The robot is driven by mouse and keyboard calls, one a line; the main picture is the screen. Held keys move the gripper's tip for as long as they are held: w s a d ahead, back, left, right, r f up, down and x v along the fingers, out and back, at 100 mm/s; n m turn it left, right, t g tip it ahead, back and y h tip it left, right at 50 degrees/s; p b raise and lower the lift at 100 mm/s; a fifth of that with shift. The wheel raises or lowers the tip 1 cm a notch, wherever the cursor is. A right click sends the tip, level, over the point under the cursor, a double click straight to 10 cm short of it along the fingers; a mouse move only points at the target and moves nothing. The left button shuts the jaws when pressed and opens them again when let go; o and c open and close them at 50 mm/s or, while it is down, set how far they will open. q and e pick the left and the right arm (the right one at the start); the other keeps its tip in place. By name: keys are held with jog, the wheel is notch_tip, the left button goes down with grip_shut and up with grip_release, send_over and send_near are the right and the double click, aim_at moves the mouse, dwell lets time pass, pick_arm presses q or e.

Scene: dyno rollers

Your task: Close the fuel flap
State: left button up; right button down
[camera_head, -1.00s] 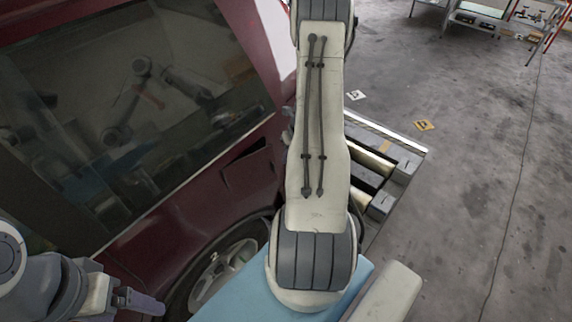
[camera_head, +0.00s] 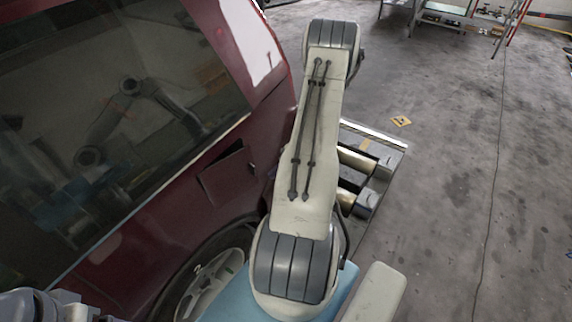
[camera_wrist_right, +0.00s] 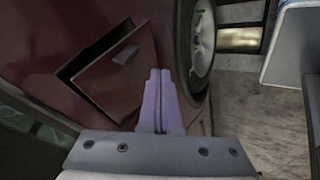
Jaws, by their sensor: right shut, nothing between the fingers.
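The fuel flap (camera_head: 228,178) is a dark red panel on the side of the maroon car, right of the window. It stands ajar, with a dark gap along its upper edge. In the right wrist view the flap (camera_wrist_right: 112,82) shows close up, with a small grey piece on it and dark gaps at its edges. My right gripper (camera_wrist_right: 158,78) is shut and empty, its purple fingers just right of the flap; I cannot tell whether they touch it. In the head view my right arm hides this gripper. My left arm shows at the bottom left corner, its fingers out of frame.
The car's rear wheel (camera_head: 210,285) is below the flap; it also shows in the right wrist view (camera_wrist_right: 203,45). The dyno rollers (camera_head: 362,160) lie behind my right arm. Open concrete floor (camera_head: 450,190) is on the right, with a metal stand (camera_head: 445,18) at the back.

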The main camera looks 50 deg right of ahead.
jog(key=w+f+p, duration=0.2)
jog(key=w+f, duration=0.1)
jog(key=w, duration=0.3)
jog(key=shift+p, duration=0.3)
